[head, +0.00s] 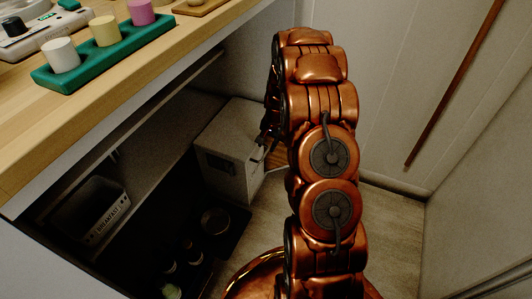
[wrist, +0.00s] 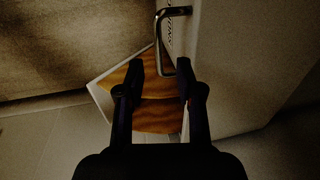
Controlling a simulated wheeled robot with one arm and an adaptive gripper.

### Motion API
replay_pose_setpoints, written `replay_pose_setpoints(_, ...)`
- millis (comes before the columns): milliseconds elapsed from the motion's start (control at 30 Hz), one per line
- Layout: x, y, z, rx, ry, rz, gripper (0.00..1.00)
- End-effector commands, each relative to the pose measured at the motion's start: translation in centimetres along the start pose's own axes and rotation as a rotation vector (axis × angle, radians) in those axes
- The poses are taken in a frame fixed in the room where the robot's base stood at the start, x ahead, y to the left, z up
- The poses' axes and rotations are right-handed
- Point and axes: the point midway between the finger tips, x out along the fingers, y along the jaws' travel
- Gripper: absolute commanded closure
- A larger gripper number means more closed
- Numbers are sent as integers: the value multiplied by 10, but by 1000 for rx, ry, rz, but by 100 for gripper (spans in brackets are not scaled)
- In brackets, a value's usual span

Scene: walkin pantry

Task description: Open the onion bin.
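The onion bin (head: 228,150) is a pale box low on the floor beside the shelving, left of my arm in the head view. In the wrist view its pale front (wrist: 235,70) fills the right, with dark sideways lettering partly visible. A metal bar handle (wrist: 159,38) stands out from that front. My gripper (wrist: 162,78) is open, and the handle's near end appears between its fingertips, close to the right one. I cannot tell if they touch. In the head view my gripper (head: 264,146) is small, dark and partly hidden by my arm, at the bin's right side.
An orange-brown panel with a pale border (wrist: 150,115) lies below my fingers; what it is is unclear. A breakfast bin (head: 103,210) sits on the left shelf. A wooden counter (head: 130,100) with a green cup tray (head: 115,58) stands above. Walls close the right side.

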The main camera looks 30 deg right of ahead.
Motion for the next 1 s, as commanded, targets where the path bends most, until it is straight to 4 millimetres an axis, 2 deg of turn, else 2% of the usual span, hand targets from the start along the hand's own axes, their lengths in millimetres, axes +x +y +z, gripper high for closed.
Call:
replay_pose_setpoints(100, 23, 2, 1, 1, -5, 3, 64)
replay_pose_setpoints(300, 45, 3, 0, 2, -4, 3, 64)
replay_pose_setpoints(633, 48, 2, -1, 3, -1, 1, 65)
replay_pose_setpoints(900, 48, 3, -1, 4, -1, 1, 93)
replay_pose_setpoints(1000, 48, 3, -1, 4, -1, 1, 100)
